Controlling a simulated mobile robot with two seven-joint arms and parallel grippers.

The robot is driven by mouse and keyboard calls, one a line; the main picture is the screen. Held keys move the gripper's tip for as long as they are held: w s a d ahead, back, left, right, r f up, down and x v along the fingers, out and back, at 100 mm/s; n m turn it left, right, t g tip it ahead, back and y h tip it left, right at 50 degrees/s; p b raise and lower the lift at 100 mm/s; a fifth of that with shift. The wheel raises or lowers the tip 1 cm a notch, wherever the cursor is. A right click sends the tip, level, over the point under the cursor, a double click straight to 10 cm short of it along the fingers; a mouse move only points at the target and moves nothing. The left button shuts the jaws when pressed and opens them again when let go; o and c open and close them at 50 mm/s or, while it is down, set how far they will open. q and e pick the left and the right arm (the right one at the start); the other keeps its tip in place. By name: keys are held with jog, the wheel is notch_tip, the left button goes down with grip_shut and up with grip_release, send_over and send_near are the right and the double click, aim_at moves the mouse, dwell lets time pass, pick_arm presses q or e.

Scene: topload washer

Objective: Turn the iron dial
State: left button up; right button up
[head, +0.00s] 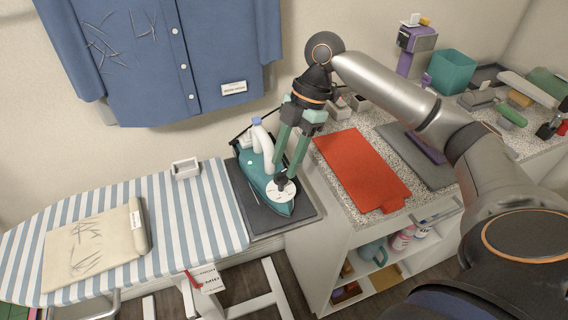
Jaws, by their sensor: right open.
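The teal iron (254,173) with a white handle rests on a dark grey rest plate (263,219) at the right end of the striped ironing board. Its dial, a white disc (272,191) with a dark knob, sits on top of the iron near its front. My right gripper (284,177) points down over the dial, its two green fingers open. The fingertips are at or just above the dial's dark knob and partly hide it. I cannot tell whether they touch it. My left gripper is not in view.
A folded beige cloth (80,250) and a small white tray (185,168) lie on the ironing board (205,225). A red mat (358,168) lies on the speckled counter to the right. A blue shirt (165,60) hangs on the wall behind. A teal bin (451,71) stands at the back right.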

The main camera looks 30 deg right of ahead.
jog(key=shift+x, duration=0.75)
jog(key=shift+c, duration=0.4)
grip_shut()
